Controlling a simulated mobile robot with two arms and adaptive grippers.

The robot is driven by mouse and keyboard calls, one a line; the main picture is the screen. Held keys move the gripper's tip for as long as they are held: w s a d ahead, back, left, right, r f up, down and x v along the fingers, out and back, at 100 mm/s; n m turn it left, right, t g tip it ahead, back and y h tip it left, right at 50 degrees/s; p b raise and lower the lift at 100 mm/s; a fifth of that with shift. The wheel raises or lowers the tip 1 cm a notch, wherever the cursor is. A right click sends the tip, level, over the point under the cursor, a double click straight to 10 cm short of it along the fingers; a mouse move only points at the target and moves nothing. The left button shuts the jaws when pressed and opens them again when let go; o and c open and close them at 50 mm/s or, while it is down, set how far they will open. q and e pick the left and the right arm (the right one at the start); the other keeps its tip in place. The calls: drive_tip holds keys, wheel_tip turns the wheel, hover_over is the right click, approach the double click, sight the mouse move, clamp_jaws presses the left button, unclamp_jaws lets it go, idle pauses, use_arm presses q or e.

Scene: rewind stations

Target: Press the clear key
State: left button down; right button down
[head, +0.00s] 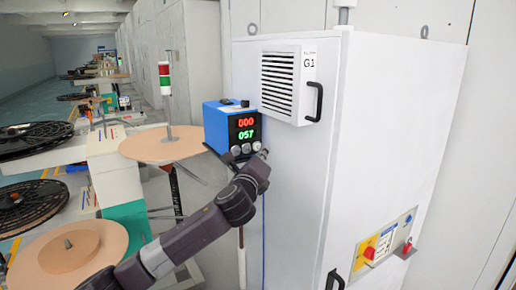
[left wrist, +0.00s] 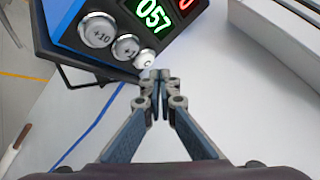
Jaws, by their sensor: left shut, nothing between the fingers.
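A blue counter box (head: 226,122) shows red digits 000 above green digits 057. Three round silver keys sit below the digits. In the left wrist view they are a +10 key (left wrist: 97,31), a +1 key (left wrist: 126,46) and a smaller-looking third key (left wrist: 147,60), whose mark is too small to read surely; it is likely the clear key. My left gripper (left wrist: 160,75) is shut and empty. Its fingertips are right by the third key; I cannot tell whether they touch it. In the head view the left gripper (head: 262,155) is just below the box's right corner.
A white cabinet (head: 300,170) marked G1 stands to the right of the box, with a vent and black handles. A control panel (head: 385,245) with a red knob is at lower right. Tan discs (head: 163,144) and black reels (head: 33,205) fill the left.

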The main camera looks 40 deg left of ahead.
use_arm(q)
drive_tip(key=shift+a, duration=0.1)
idle(0.5)
drive_tip(key=shift+w+a, duration=0.15)
drive_tip(key=shift+a, duration=0.15)
drive_tip(key=shift+w+a+p, duration=0.2)
drive_tip(key=shift+a+p, duration=0.2)
idle(0.6)
idle(0.4)
drive_tip(key=shift+s+d, duration=0.35)
drive_tip(key=shift+d, duration=0.4)
drive_tip(key=shift+p, duration=0.3)
drive_tip(key=shift+s+d+p, duration=0.2)
drive_tip(key=shift+s+d, duration=0.1)
drive_tip(key=shift+d, duration=0.45)
drive_tip(key=shift+s+d+p, duration=0.25)
drive_tip(key=shift+s+d, duration=0.1)
drive_tip(key=shift+d, duration=0.45)
drive_tip(key=shift+s+d+p, duration=0.2)
drive_tip(key=shift+s+d, duration=0.1)
drive_tip(key=shift+d, duration=0.45)
